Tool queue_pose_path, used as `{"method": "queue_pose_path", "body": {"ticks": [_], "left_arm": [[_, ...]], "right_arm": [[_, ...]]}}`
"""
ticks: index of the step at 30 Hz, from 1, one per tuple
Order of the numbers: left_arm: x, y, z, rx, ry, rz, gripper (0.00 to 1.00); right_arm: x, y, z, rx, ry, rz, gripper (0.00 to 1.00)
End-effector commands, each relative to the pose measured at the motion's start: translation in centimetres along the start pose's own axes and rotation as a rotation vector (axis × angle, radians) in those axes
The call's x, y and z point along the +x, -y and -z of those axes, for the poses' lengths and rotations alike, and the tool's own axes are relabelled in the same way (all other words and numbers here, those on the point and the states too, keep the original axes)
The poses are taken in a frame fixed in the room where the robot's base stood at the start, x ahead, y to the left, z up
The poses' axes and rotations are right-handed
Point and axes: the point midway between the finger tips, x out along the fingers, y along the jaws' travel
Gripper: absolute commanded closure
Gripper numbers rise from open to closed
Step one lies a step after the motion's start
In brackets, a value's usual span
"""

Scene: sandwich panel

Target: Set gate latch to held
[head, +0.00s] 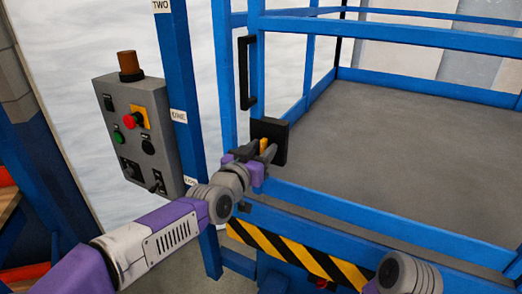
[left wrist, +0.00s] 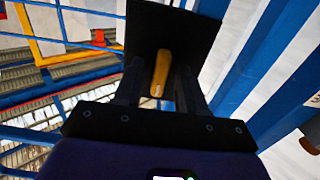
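The gate latch is a black plate (head: 279,130) on the blue gate post with a short yellow-orange lever (head: 263,146). In the left wrist view the plate (left wrist: 172,32) fills the upper middle, and the lever (left wrist: 160,72) points toward the camera. My left gripper (head: 256,152) is at the latch, its fingers apart on either side of the lever. The wrist view shows the fingers (left wrist: 160,88) straddling it with small gaps; contact is not clear. My right gripper is not in view; only a grey link of my arm shows at the lower right.
A black vertical handle (head: 244,73) is above the latch. A grey control box (head: 138,132) with a red button and an amber beacon stands left. Blue rails (head: 400,220) surround a grey platform floor (head: 410,140). A yellow-black striped bar (head: 295,257) lies below.

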Motion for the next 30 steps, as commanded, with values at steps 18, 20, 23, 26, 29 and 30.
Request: {"method": "queue_pose_path", "body": {"ticks": [18,20,23,26,29,30], "left_arm": [[-6.8,0.1,0.1,0.0,-0.002,0.001,0.6],[-7.2,0.0,0.0,0.0,0.0,0.001,0.6],[-7.6,0.0,0.0,0.0,-0.001,0.001,0.6],[-7.6,0.0,0.0,0.0,0.0,0.0,0.6],[-7.6,0.0,0.0,0.0,0.0,0.0,0.6],[-7.6,0.0,0.0,0.0,0.0,0.0,0.6]], "right_arm": [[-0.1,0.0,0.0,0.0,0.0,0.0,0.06],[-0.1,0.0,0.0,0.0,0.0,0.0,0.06],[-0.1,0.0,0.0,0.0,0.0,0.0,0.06],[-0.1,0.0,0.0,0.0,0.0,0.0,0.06],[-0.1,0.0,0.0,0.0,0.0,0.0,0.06],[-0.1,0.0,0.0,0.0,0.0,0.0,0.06]]}}
